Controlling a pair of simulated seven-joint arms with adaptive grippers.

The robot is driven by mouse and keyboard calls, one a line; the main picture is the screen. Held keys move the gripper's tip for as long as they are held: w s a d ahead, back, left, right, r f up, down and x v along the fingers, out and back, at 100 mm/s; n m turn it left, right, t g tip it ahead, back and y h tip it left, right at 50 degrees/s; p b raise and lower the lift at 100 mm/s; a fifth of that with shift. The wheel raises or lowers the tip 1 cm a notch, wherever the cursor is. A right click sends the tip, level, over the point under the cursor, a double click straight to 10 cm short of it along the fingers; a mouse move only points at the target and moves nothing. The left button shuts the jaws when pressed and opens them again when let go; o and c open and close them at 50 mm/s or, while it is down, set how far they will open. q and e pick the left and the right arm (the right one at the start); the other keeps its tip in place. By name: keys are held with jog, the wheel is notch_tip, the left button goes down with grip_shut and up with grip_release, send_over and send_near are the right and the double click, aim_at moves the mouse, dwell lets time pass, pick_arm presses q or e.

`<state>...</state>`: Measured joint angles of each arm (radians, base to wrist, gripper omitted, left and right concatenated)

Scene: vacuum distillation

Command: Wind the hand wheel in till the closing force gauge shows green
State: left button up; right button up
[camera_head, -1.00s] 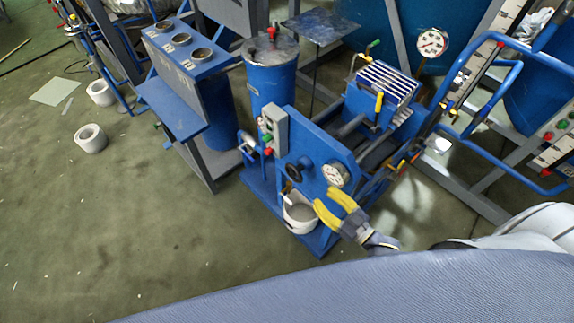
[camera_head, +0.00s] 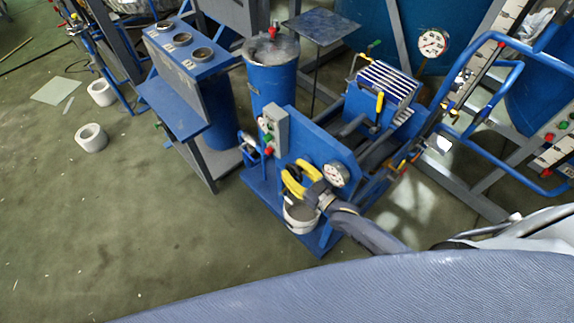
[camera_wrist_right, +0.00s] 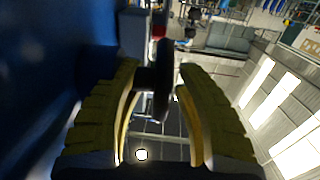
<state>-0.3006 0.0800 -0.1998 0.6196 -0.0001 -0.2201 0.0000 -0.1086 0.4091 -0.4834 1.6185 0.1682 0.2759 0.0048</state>
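The dark hand wheel (camera_wrist_right: 162,80) shows edge-on in the right wrist view, on a short shaft from the blue panel. My right gripper (camera_head: 291,177) has yellow fingers and is at the front of the panel, where it covers the wheel in the head view. In the right wrist view its fingers (camera_wrist_right: 158,78) stand apart on either side of the wheel, with gaps visible. The round white gauge (camera_head: 336,174) on the blue panel (camera_head: 318,146) is just right of the gripper; its reading is too small to tell. My left gripper is not in view.
A white bucket (camera_head: 300,217) stands below the gripper on the blue base. A grey control box (camera_head: 274,130) with buttons is left of the wheel. Another gauge (camera_head: 433,43) stands behind the plate stack (camera_head: 386,82). The floor at left is mostly open.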

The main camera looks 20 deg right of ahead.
jog(key=shift+x, duration=1.45)
grip_shut()
